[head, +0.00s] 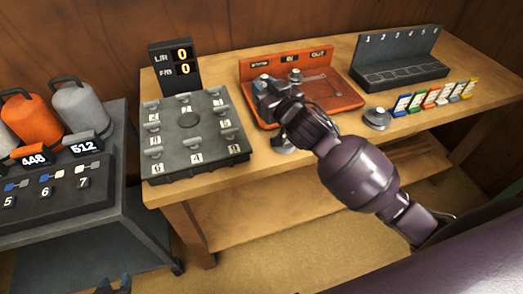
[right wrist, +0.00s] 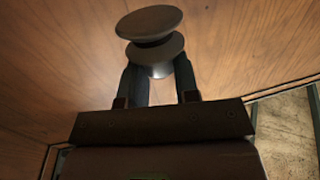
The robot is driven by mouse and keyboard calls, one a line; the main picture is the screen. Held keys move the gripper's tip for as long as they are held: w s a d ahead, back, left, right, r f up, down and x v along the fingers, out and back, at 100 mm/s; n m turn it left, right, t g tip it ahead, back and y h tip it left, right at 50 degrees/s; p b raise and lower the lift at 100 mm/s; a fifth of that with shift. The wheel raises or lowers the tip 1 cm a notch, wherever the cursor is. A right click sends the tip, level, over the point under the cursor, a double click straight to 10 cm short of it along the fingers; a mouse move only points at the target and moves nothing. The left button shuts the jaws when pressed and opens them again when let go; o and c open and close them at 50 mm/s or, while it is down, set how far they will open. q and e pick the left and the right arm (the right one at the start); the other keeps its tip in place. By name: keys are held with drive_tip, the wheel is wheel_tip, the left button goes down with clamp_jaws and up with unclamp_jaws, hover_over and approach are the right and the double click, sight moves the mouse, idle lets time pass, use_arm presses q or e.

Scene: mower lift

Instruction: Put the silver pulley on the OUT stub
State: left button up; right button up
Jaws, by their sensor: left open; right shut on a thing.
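My right gripper (right wrist: 158,75) is shut on a grey, spool-like pulley (right wrist: 150,22). Its fingers stand on both sides of the hub, and the flanges show beyond the fingertips. In the head view my right arm reaches over the front of the orange tray (head: 345,98) and hides part of it. A silver round piece (head: 283,144) shows below my wrist near the table's front edge. I cannot tell surely whether it is the held pulley. The OUT label (head: 318,54) is on the tray's back wall; the stub there is too small to make out. My left gripper (head: 115,287) is open at the bottom edge.
Another silver round piece with a knob (head: 377,119) stands right of the tray. Several coloured cards (head: 437,97) and a dark numbered rack (head: 405,70) are further right. A grey block with numbered pieces (head: 190,170) and a display (head: 174,62) stand left.

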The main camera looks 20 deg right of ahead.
drive_tip(key=shift+f, duration=0.1)
drive_tip(key=shift+f+b, duration=1.7)
drive_tip(key=shift+f, duration=8.05)
drive_tip(key=shift+f, duration=0.2)
drive_tip(key=o, duration=0.8)
drive_tip(key=shift+o, duration=0.7)
